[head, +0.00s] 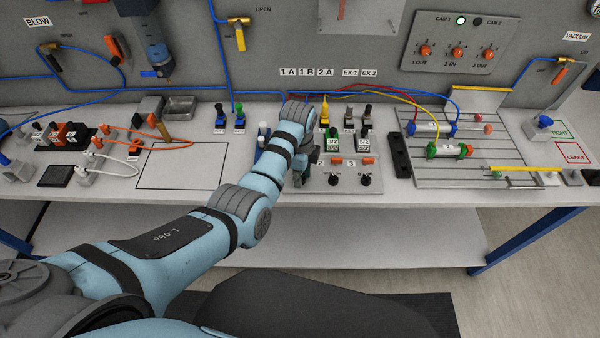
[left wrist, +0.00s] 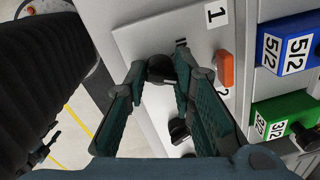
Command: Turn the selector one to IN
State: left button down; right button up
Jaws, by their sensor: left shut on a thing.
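Selector one is a black knob (left wrist: 160,68) on a light grey panel (left wrist: 140,35), near the label 1 in the left wrist view. A pale pointer line shows on it, aimed down and left in that view. My left gripper (left wrist: 161,72) has its two green-padded fingers on either side of this knob and is shut on it. In the head view my left gripper (head: 303,176) reaches down at the panel's left end and hides selector one. My right gripper is not in view.
A second black knob (left wrist: 180,130) sits close to the fingers, and an orange lever (left wrist: 225,68) is beside them. Blue (left wrist: 288,45) and green (left wrist: 283,117) valve blocks stand behind the panel. In the head view, another knob (head: 365,180) is to the right. An outlined bench area (head: 183,168) is empty.

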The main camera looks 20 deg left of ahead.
pick_arm(q)
jog(key=n+p, duration=0.1)
jog(key=n, duration=0.1)
jog(key=shift+r+n+p, duration=0.1)
jog(key=shift+n+p, duration=0.2)
jog(key=shift+p, duration=0.1)
jog(key=shift+n, duration=0.9)
jog(key=n, duration=0.3)
jog(key=shift+d, duration=0.1)
jog(key=shift+n+y, duration=0.3)
jog(key=shift+n, duration=1.7)
jog(key=c, duration=1.4)
grip_release()
jog(key=shift+o, duration=0.2)
